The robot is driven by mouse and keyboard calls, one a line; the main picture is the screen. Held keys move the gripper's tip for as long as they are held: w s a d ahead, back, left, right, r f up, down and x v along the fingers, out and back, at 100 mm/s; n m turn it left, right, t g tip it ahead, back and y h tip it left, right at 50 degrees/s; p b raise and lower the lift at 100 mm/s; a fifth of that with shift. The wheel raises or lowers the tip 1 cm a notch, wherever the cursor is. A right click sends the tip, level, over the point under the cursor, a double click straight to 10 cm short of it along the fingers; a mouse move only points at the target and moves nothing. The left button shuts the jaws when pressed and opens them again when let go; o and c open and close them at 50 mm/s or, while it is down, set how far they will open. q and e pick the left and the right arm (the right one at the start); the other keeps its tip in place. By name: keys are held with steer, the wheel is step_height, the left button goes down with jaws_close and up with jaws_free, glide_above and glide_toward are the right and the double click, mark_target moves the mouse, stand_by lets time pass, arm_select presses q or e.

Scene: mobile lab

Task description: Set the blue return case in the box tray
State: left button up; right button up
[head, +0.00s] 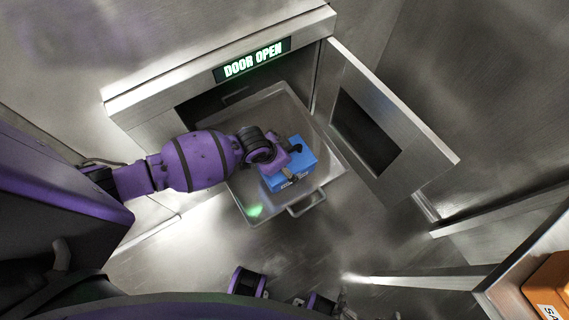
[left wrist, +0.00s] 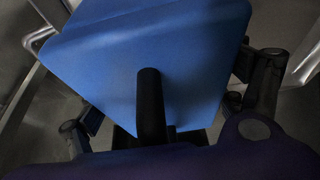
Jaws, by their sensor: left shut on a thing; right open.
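The blue return case (head: 303,162) is over the grey metal box tray (head: 240,201), within its rim toward the right side. I cannot tell whether its underside touches the tray floor. My left gripper (head: 289,164) is shut on the case. In the left wrist view the blue case (left wrist: 150,50) fills the upper middle, with dark fingers of the left gripper (left wrist: 165,120) around it. My right gripper (head: 338,302) shows only in part at the bottom edge of the head view, open and apart from the case.
The tray sticks out of a metal chamber whose sign (head: 252,60) reads "DOOR OPEN". Its windowed door (head: 410,155) stands open to the right of the tray. A tray handle (head: 306,203) faces the front. An orange case (head: 548,285) sits at the lower right.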

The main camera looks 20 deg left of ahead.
arm_select(q)
steer(key=shift+w+a+f, duration=0.25)
steer(key=shift+w+f, duration=0.15)
steer(key=shift+f, duration=0.1)
steer(key=shift+w+f+b, duration=0.1)
steer(key=shift+f+b, duration=0.45)
steer(key=shift+f, duration=1)
steer(key=o, duration=1.5)
steer(key=shift+a+f, duration=0.1)
steer(key=shift+f, duration=0.05)
steer(key=shift+o, duration=0.2)
steer(key=p+v, duration=0.3)
steer(key=v, duration=0.8)
steer(key=shift+s+r, duration=0.2)
steer(key=shift+r, duration=0.05)
steer(key=shift+s+a+r, duration=0.1)
steer(key=shift+r, duration=0.2)
